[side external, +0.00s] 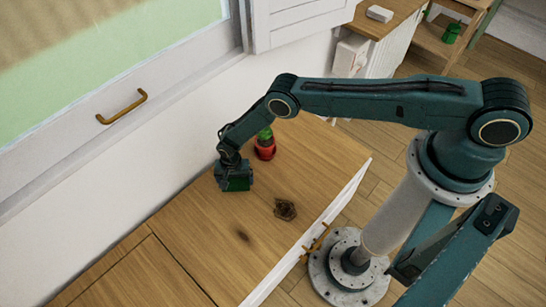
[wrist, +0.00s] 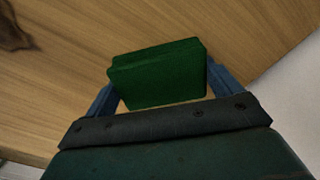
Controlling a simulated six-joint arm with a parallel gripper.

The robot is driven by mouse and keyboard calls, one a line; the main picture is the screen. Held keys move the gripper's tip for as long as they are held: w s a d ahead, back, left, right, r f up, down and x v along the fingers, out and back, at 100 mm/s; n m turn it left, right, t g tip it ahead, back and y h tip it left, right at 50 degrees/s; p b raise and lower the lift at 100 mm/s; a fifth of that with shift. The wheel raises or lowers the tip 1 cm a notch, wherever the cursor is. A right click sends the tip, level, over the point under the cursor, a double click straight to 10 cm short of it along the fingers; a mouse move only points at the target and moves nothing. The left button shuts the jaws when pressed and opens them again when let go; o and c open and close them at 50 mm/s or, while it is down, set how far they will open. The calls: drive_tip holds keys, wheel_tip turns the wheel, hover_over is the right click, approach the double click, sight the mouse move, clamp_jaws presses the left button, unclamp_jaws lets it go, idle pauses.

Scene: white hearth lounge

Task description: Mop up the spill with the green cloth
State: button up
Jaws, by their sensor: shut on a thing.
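The green cloth (wrist: 158,75) is a folded dark green block between the two fingers of my gripper (wrist: 160,90) in the wrist view. My gripper is shut on it. In the side external view my gripper (side external: 234,172) points down at the back of the wooden top, near the wall, with the green cloth (side external: 236,184) under it. I cannot tell whether the cloth touches the wood. The spill (side external: 285,209) is a dark brown patch to the right of and nearer than the cloth. It also shows at the top left of the wrist view (wrist: 12,30).
A red and green object (side external: 265,146) stands close to the right of my gripper. The wooden top (side external: 195,235) has a small dark mark (side external: 242,236) and is otherwise clear near the spill. A white wall (side external: 150,150) runs behind it.

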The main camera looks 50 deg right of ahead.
drive_tip(key=shift+s, duration=1.5)
drive_tip(key=shift+w, duration=3.15)
drive_tip(key=shift+w+a+r, duration=0.15)
drive_tip(key=shift+w+r, duration=0.45)
drive_tip(key=shift+w, duration=0.3)
drive_tip(key=shift+a+r, duration=0.1)
drive_tip(key=shift+a, duration=0.05)
